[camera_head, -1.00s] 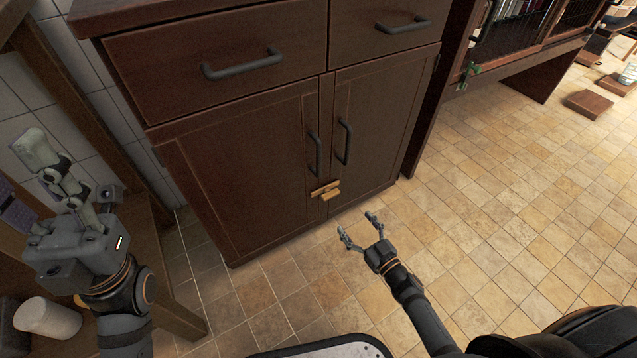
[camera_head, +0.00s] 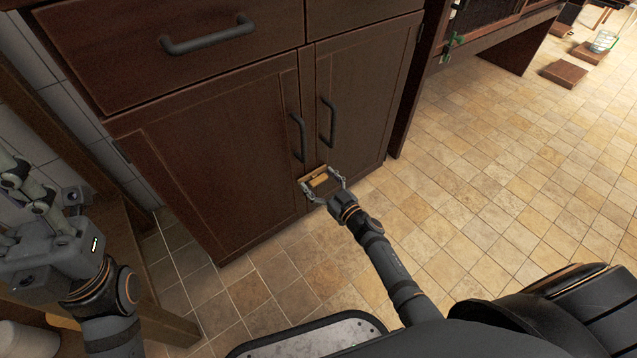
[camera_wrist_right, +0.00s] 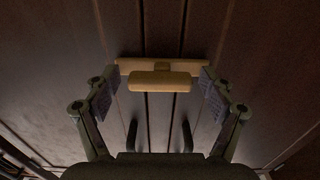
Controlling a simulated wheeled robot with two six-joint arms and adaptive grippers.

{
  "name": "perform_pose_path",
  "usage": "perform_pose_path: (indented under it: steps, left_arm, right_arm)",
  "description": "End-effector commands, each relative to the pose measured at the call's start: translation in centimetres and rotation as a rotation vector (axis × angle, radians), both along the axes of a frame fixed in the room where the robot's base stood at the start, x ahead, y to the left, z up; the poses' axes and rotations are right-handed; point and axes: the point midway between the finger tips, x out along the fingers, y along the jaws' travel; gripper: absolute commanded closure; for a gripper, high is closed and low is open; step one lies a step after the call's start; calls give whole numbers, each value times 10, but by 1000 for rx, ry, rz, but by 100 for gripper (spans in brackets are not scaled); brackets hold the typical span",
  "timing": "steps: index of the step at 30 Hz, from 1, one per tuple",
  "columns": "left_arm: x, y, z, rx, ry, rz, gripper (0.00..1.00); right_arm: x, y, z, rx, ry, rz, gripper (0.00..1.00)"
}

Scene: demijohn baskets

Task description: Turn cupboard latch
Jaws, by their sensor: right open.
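The wooden latch (camera_head: 317,178) sits across the seam of the two lower doors of the dark brown cupboard (camera_head: 215,160). In the right wrist view the latch shows as a pale bar (camera_wrist_right: 160,82) in front of a wider wooden strip (camera_wrist_right: 190,67), both lying crosswise to the seam. My right gripper (camera_head: 323,188) is open at the latch; its fingers (camera_wrist_right: 160,95) stand on either side of the bar, with gaps visible. My left gripper (camera_head: 12,195) is at the left edge, partly cut off, away from the cupboard; its finger state is unclear.
Two dark door handles, the left one (camera_head: 298,138) and the right one (camera_head: 328,122), are above the latch. A drawer handle (camera_head: 207,37) is higher up. The tiled floor (camera_head: 480,180) to the right is clear. A wooden block (camera_head: 563,74) lies farther off.

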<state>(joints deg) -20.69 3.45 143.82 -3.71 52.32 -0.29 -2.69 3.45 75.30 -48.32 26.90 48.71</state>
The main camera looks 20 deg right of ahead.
Motion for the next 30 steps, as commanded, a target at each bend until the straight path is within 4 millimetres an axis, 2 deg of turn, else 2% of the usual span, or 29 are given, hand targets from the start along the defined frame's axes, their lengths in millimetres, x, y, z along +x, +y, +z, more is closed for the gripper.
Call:
perform_pose_path:
  steps: [8,18,21,30]
  left_arm:
    - [0,0,0,1,1,0,60]
    - [0,0,0,1,0,0,60]
    - [0,0,0,1,-1,0,60]
    - [0,0,2,0,-1,-1,60]
  right_arm:
    - [2,1,0,0,1,0,17]
    - [2,1,0,0,0,0,62]
    - [2,1,0,0,0,0,72]
    - [2,1,1,-47,-17,0,72]
